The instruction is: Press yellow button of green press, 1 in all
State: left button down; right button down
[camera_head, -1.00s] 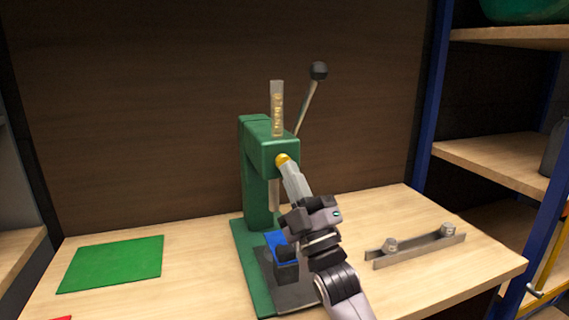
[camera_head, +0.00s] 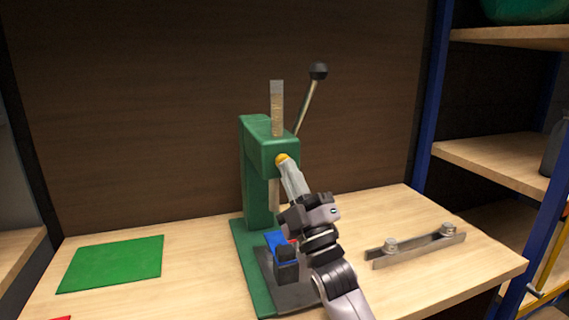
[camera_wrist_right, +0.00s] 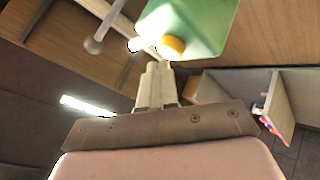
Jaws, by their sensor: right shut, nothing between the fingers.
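The green press (camera_head: 257,178) stands upright on the wooden table, with a vertical metal ram (camera_head: 277,108) and a black-knobbed lever (camera_head: 318,72). Its yellow button (camera_head: 281,158) is on the front of the press head; it also shows in the right wrist view (camera_wrist_right: 172,46). My right gripper (camera_head: 286,166) is shut and empty, its fingertips right at the button. In the right wrist view the fingertips (camera_wrist_right: 157,68) are just below the button; I cannot tell whether they touch it. A blue piece (camera_head: 277,241) sits at the press base, partly hidden by my gripper. My left gripper is not in view.
A green mat (camera_head: 111,264) lies on the left of the table. A metal bar with two bolts (camera_head: 416,246) lies on the right. A shelf unit with blue posts (camera_head: 432,90) stands at the right. A brown wall is behind.

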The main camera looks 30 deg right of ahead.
jog(key=shift+w+d, duration=0.1)
jog(key=shift+w, duration=0.45)
dwell(0.6)
dwell(0.4)
jog(key=shift+s+a, duration=0.2)
jog(key=shift+s, duration=0.8)
jog(key=shift+s, duration=0.1)
jog(key=s, duration=0.2)
jog(key=s+a+p, duration=0.1)
jog(key=s, duration=0.1)
jog(key=shift+s+a, duration=0.1)
jog(key=shift+s, duration=0.25)
dwell(0.3)
